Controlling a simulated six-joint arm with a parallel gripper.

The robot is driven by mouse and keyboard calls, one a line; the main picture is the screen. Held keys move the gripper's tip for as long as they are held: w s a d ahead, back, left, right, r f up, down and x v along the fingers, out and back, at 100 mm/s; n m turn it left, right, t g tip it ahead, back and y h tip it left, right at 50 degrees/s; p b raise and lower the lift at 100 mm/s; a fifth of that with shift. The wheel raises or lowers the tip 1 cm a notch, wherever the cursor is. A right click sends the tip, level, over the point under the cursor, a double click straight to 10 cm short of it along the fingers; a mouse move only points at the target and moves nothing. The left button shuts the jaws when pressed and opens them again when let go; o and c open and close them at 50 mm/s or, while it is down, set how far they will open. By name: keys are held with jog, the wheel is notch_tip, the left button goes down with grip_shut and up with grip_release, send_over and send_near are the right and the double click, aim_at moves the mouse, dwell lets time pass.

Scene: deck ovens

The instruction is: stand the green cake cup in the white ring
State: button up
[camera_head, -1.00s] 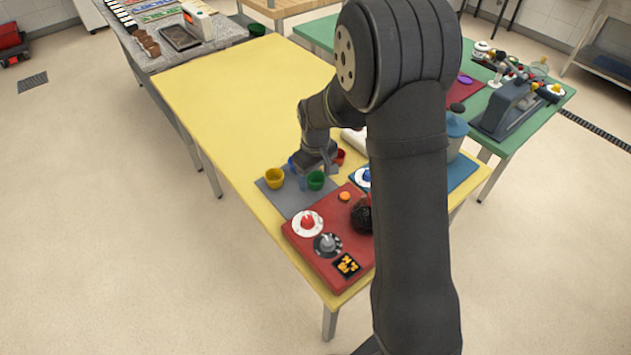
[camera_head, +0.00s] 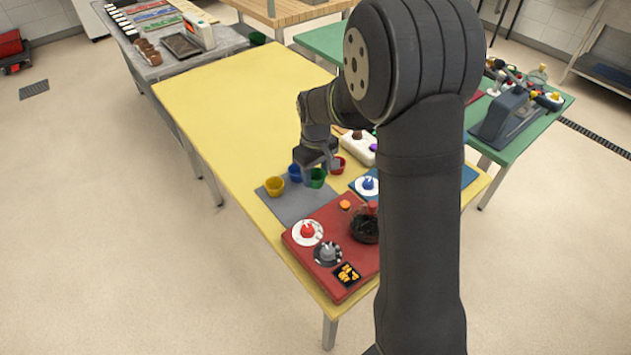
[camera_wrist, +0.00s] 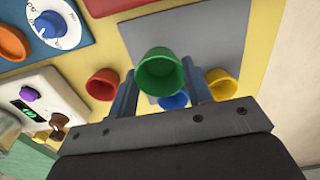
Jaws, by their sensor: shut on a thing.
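The green cake cup (camera_head: 317,177) is between the fingers of my gripper (camera_head: 314,168), which is shut on it. In the wrist view the green cup (camera_wrist: 159,75) is upright-looking, larger than the other cups, with a finger on either side. It appears raised a little above the grey mat (camera_head: 300,205). I cannot make out an empty white ring; white round plates show around the red knob (camera_head: 307,231) and the blue knob (camera_head: 367,185). My arm hides part of the table.
A yellow cup (camera_head: 272,185), a blue cup (camera_head: 295,172) and a red cup (camera_head: 338,165) stand close around the green one. The yellow table's far left part (camera_head: 225,110) is clear.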

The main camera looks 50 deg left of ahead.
jog(key=w+d+r, duration=0.7)
jog(key=d, duration=0.2)
jog(key=w+d+r+m, duration=0.1)
jog(key=w+d+m, duration=0.2)
jog(key=w, duration=0.5)
jog(key=w+d+m, duration=0.4)
jog(key=w, duration=0.4)
jog(key=shift+s+d+f+n, duration=0.2)
jog(key=shift+d+f+n, duration=0.25)
jog(key=shift+d+f, duration=0.85)
jog(key=shift+s+d+f+n, duration=0.25)
jog(key=shift+d+f+n, duration=0.2)
jog(key=shift+f, duration=1.6)
jog(key=shift+s+d+f+n, duration=0.2)
jog(key=shift+d+f+n, duration=0.2)
jog(key=shift+d+f, duration=0.95)
jog(key=shift+a+f, duration=0.2)
jog(key=shift+f, duration=0.3)
jog(key=shift+a+f, duration=0.2)
jog(key=shift+f, duration=0.25)
jog(key=o, duration=0.7)
jog(key=shift+r, duration=0.15)
